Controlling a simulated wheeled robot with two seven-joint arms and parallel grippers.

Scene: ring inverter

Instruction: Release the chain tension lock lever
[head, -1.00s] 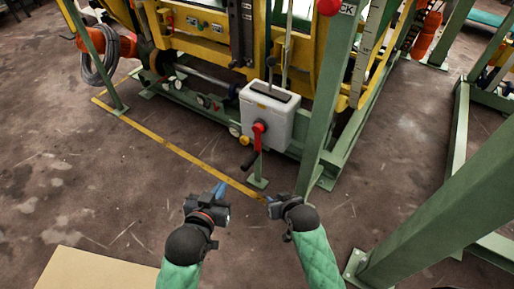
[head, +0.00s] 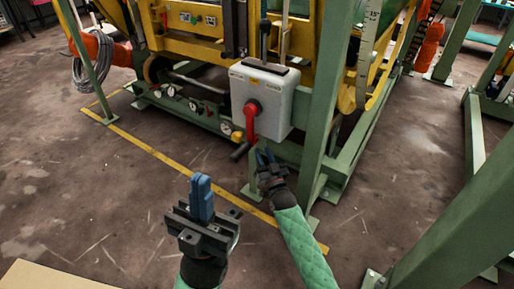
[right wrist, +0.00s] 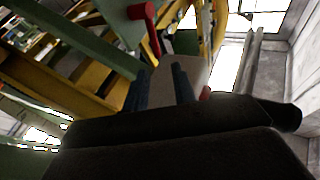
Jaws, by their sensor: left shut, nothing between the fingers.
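A red lever (head: 251,122) with a black grip (head: 240,151) is mounted on the front of a light grey box (head: 270,88) and points down. My right gripper (head: 265,157) is below the box, just right of the lever's lower end in the head view, and appears apart from it. Its blue fingers are spread with a gap, also seen in the right wrist view (right wrist: 158,88), with nothing visible held. My left gripper (head: 201,182) is shut and empty, pointing up over the floor, lower left of the lever. No label on the lever is readable.
A green post (head: 325,105) rises right of the box. A yellow and green machine frame (head: 290,30) stands behind. A yellow floor line (head: 165,155) runs diagonally in front. Gauges (head: 193,104) sit low left of the box. Open floor lies left and front.

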